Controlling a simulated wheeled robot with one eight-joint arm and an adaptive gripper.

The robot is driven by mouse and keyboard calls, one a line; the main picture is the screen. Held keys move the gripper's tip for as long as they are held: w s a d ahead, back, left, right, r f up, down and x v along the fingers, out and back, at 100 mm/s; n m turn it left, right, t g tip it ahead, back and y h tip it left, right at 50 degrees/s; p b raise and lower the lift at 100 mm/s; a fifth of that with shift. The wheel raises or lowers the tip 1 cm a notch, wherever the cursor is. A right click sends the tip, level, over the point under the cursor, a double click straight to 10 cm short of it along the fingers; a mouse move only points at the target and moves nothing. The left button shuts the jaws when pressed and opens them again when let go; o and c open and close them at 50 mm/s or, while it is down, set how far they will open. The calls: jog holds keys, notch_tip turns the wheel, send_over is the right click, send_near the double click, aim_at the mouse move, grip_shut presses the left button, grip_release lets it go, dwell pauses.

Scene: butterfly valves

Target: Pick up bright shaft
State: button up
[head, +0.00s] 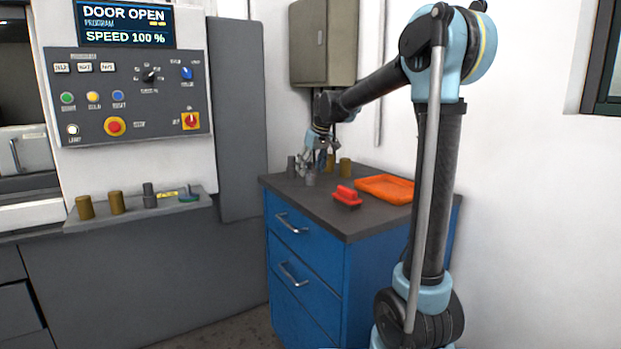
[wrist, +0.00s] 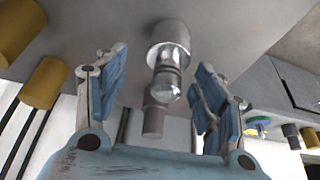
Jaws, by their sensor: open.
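The bright shaft (wrist: 168,55), a shiny stepped metal piece, stands on the grey cabinet top (wrist: 240,25) and shows upside down in the wrist view. My gripper (wrist: 163,62) is open, with one blue finger on each side of the shaft. Gaps show between the shaft and both fingers, so nothing is gripped. In the head view my gripper (head: 304,160) is low over the far left corner of the blue cabinet's top; the shaft there is small and partly hidden by the fingers.
A dull grey cylinder (wrist: 153,120) stands close to the shaft. Brass cylinders (wrist: 42,85) stand to one side. An orange tray (head: 386,188) and a red-handled block (head: 347,196) lie on the cabinet top. The machine ledge (head: 140,210) holds several parts. A grey wall box (head: 323,45) hangs above.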

aim_at(308, 175)
jog(key=x, duration=0.4)
jog(key=shift+s+a+f, duration=0.1)
jog(key=shift+s, duration=0.15)
grip_shut()
